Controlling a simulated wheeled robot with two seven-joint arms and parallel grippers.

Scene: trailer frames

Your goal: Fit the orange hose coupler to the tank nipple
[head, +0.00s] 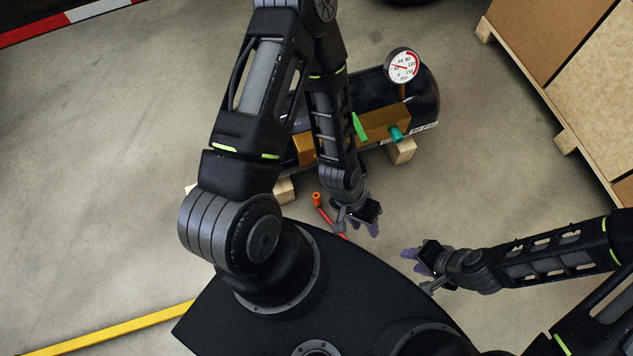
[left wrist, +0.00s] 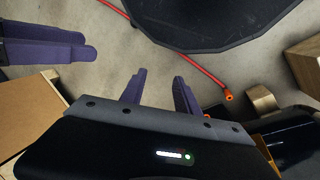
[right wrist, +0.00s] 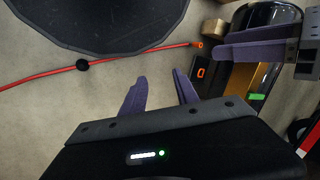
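The orange coupler (head: 317,198) lies on the floor at the end of a red hose, left of my left gripper (head: 368,222). The coupler also shows in the left wrist view (left wrist: 228,95) and in the right wrist view (right wrist: 197,45). The black tank (head: 428,98) with a round gauge (head: 403,66) lies beyond, partly hidden by my left arm. A teal fitting (head: 397,133) sticks out at its front; I cannot tell whether it is the nipple. My left gripper is open and empty. My right gripper (head: 414,258) is open and empty, to the right.
Wooden blocks (head: 403,151) support the tank. A pallet with boxes (head: 555,100) stands at the right. A dark item with an orange mark (right wrist: 201,74) shows near the coupler. A yellow floor line (head: 120,330) runs at lower left. Floor between tank and pallet is clear.

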